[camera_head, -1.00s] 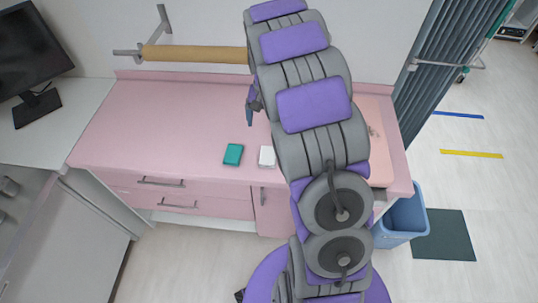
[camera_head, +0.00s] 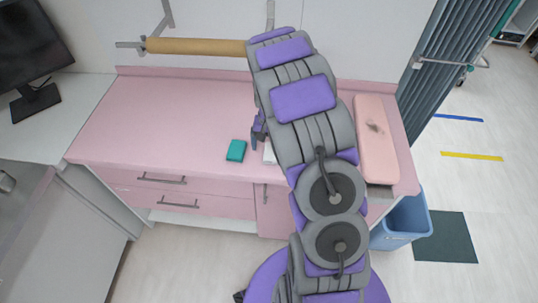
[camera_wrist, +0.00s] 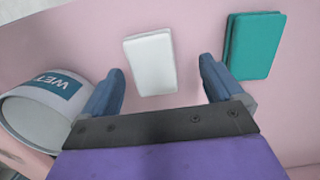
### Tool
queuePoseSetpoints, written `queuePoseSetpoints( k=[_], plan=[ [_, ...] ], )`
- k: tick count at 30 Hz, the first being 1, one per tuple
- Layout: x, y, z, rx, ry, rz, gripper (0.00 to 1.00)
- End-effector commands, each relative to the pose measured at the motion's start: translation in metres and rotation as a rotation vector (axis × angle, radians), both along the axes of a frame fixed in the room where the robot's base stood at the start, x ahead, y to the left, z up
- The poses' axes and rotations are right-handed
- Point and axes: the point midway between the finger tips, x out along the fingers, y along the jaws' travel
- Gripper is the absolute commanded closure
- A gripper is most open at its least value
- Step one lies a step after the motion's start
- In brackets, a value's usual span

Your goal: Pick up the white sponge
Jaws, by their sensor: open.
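The white sponge (camera_wrist: 150,63) lies flat on the pink counter in the wrist view, beyond and between my two fingertips. In the head view only a sliver of the white sponge (camera_head: 268,153) shows beside my arm, which hides the rest. My gripper (camera_wrist: 162,72) is open and empty, with its blue fingers apart. In the head view my gripper (camera_head: 258,135) is just above the sponge's left side, partly hidden by my arm. I cannot tell its exact height over the counter.
A teal sponge-like block (camera_wrist: 253,45) lies right of the white sponge in the wrist view; it also shows in the head view (camera_head: 236,150). A white tub with a "WET" label (camera_wrist: 42,105) stands at left. The pink counter (camera_head: 165,115) is clear on the left.

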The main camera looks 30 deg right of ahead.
Motion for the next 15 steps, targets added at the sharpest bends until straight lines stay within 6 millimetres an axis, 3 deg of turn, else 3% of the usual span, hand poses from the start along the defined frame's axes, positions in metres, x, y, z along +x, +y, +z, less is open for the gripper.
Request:
queuePoseSetpoints(
  k=[1,5,12,15],
  plan=[
    [-0.002,-0.001,-0.011,0.003,0.004,-0.001,0.06],
    [-0.003,-0.003,-0.025,0.006,0.004,0.0,0.06],
    [-0.003,0.001,-0.024,0.001,0.001,0.0,0.07],
    [-0.003,0.003,-0.024,-0.003,0.001,-0.001,0.17]
  ],
)
